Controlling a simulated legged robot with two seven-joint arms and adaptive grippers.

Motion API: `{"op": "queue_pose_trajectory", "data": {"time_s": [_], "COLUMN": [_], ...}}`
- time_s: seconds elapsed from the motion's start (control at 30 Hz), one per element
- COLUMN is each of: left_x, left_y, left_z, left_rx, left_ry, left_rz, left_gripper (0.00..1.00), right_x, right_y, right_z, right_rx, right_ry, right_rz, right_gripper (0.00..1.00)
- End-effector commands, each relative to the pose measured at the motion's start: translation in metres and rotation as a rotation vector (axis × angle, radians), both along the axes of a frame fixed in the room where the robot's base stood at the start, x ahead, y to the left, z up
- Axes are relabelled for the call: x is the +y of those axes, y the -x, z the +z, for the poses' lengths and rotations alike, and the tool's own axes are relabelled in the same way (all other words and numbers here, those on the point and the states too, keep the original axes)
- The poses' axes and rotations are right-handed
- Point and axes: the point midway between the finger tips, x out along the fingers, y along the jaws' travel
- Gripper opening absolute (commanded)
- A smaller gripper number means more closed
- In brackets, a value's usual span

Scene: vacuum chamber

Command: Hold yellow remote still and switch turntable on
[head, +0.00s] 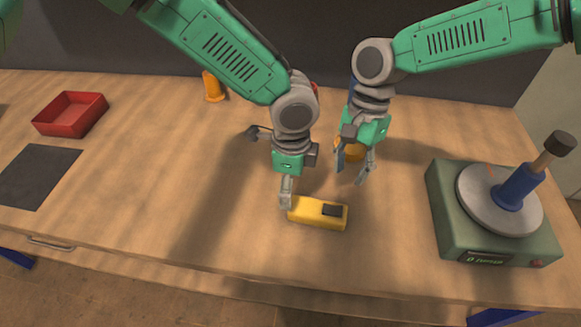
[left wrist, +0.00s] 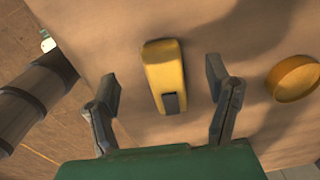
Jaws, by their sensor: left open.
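The yellow remote (head: 305,211) lies flat near the middle of the table, its dark pad toward the right end. My left gripper (head: 290,194) is low at the remote's left end in the head view. In the left wrist view, the remote (left wrist: 163,65) shows between the open fingers of my left gripper (left wrist: 162,90), with a gap on each side. My right gripper (head: 354,166) is open and empty, just behind the remote. The turntable (head: 445,215) stands at the right, with a green base, a pale disc and a small red button (head: 537,263) on its front.
A blue holder with a wooden-handled tool (head: 525,180) stands on the disc. A round orange-yellow dish (left wrist: 293,78) lies behind the remote, partly hidden by my right gripper in the head view. A red tray (head: 70,114), dark mat (head: 37,176) and orange cone (head: 213,87) are farther left.

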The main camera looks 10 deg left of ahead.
Motion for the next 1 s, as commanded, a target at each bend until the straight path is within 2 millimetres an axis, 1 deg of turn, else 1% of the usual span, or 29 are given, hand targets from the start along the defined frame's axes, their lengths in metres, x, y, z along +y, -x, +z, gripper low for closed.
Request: {"op": "queue_pose_trajectory", "data": {"time_s": [0.03, 0.2, 0.4, 0.57, 0.83, 0.87, 0.9, 0.97, 1.0], "left_x": [-0.001, 0.000, 0.000, 0.001, 0.000, 0.000, 0.000, 0.000, 0.000], "left_y": [0.001, 0.001, 0.001, 0.001, 0.000, 0.000, 0.000, 0.000, 0.000], "left_z": [-0.011, -0.043, -0.068, -0.077, -0.077, -0.077, -0.077, -0.077, -0.077], "left_rx": [0.003, 0.002, 0.000, 0.000, -0.001, -0.001, -0.001, -0.001, -0.001], "left_ry": [0.000, 0.001, 0.003, 0.003, 0.002, 0.002, 0.002, 0.002, 0.002], "left_rz": [-0.001, 0.001, 0.001, 0.002, 0.001, 0.001, 0.001, 0.001, 0.001], "left_gripper": [0.72, 0.72, 0.72, 0.72, 0.72, 0.65, 0.51, 0.30, 0.16], "right_x": [-0.001, 0.000, 0.001, 0.001, 0.000, 0.000, 0.000, 0.000, 0.000], "right_y": [0.000, 0.000, 0.000, 0.000, 0.000, 0.000, 0.000, 0.000, 0.000], "right_z": [0.000, 0.000, 0.000, 0.000, 0.000, 0.000, 0.000, 0.000, 0.000], "right_rx": [-0.001, 0.000, -0.001, 0.000, -0.001, -0.001, -0.001, -0.001, -0.001], "right_ry": [-0.001, 0.000, 0.001, 0.002, 0.001, 0.001, 0.001, 0.001, 0.001], "right_rz": [0.000, -0.001, -0.001, -0.001, -0.001, -0.001, -0.001, -0.001, -0.001], "right_gripper": [0.34, 0.34, 0.34, 0.34, 0.34, 0.34, 0.34, 0.34, 0.34]}}
